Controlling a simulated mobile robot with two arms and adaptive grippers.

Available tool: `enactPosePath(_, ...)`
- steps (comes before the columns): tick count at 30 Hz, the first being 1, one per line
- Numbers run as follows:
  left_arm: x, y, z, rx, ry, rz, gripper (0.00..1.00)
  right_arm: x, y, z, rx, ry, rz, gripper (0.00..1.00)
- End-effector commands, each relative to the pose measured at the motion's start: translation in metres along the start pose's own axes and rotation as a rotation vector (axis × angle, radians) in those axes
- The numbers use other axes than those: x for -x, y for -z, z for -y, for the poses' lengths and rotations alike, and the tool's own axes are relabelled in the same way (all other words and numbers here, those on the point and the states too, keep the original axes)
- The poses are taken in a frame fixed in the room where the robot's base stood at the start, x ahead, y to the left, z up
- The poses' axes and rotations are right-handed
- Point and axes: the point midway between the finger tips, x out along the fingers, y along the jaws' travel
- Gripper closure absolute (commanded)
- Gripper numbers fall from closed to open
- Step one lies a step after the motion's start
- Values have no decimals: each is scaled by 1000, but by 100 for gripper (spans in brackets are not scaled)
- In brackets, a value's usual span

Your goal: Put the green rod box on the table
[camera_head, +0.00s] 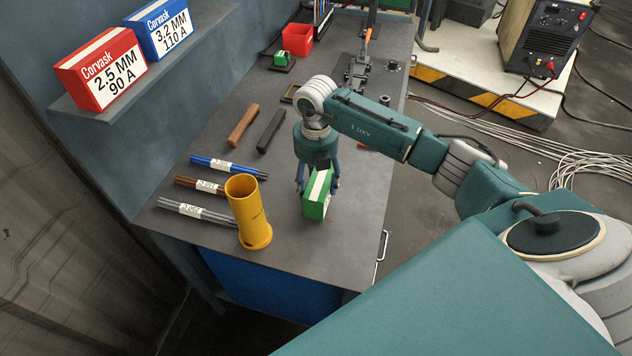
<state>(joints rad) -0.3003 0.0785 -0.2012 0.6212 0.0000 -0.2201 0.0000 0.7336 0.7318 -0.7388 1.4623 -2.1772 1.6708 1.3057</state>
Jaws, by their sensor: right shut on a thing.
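The green rod box (316,197) has a white band and stands upright at the right side of the dark grey table (290,255). My right gripper (318,185) is above it, with its fingers on either side of the box, shut on it. The box's lower end is at the tabletop; I cannot tell whether it touches or hangs just above. My left gripper is not in view.
A yellow tube (247,212) stands left of the box, near bundles of rods (228,167). Red (101,70) and blue (160,28) boxes sit on the wall shelf. A red bin (297,39) and a vise (358,72) are farther back.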

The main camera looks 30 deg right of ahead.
Motion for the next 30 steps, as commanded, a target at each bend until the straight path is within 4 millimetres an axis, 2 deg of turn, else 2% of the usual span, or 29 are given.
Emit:
enactPosePath(1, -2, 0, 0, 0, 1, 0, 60, -1, -1, -1, 0, -3, 2, 97)
enactPosePath(2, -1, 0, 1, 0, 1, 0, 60, -2, 0, 0, 0, 0, 0, 34)
enactPosePath(4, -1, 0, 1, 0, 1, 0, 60, -1, 0, 0, 0, 0, 0, 21)
enactPosePath(12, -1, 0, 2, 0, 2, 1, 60, -1, 0, 0, -1, 1, 0, 21)
enactPosePath(17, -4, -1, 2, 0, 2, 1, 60, 8, -1, -1, 0, -2, 2, 21)
enactPosePath(20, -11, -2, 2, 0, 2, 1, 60, 24, -2, -1, -1, -4, 5, 21)
enactPosePath(30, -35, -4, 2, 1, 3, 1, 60, 94, -1, -1, -1, -3, 3, 21)
